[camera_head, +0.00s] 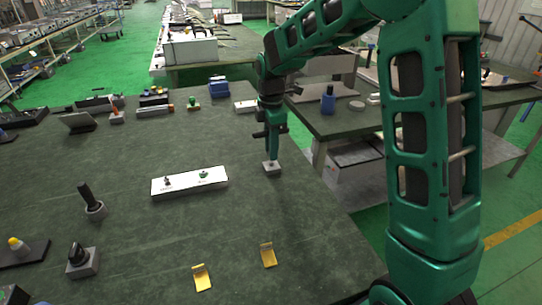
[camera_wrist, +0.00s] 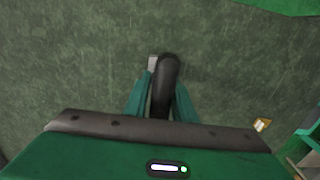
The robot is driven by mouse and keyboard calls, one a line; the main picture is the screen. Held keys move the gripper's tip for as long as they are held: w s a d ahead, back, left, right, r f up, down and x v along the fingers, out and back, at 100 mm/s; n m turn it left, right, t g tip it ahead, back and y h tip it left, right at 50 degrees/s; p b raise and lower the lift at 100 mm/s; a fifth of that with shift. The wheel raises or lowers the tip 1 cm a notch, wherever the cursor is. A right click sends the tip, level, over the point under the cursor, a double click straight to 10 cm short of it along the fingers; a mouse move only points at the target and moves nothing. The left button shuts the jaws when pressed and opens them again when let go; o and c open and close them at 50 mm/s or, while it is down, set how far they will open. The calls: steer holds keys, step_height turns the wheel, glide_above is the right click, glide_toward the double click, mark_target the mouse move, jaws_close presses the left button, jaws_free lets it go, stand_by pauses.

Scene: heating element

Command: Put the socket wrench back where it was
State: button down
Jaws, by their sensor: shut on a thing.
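My gripper (camera_head: 271,145) points down over the right part of the green work table (camera_head: 230,245). In the wrist view its two green fingers (camera_wrist: 159,105) are shut on a dark, rounded handle, which I take to be the socket wrench (camera_wrist: 165,75). A small light grey block (camera_head: 271,168) is right below the gripper, and its edge shows beside the handle in the wrist view (camera_wrist: 153,62). The wrench's lower end is hidden, so I cannot tell whether it sits in the block or above it.
A white board with small parts (camera_head: 190,181) lies left of the gripper. Two yellow brackets (camera_head: 202,278) (camera_head: 268,255) lie near the front. Dark-handled tools in grey holders (camera_head: 94,208) (camera_head: 83,262) stand at the left. A blue box (camera_head: 218,88) stands behind. The table between is clear.

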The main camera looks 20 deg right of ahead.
steer(key=shift+f, duration=1.5)
steer(key=c, duration=1.5)
jaws_free()
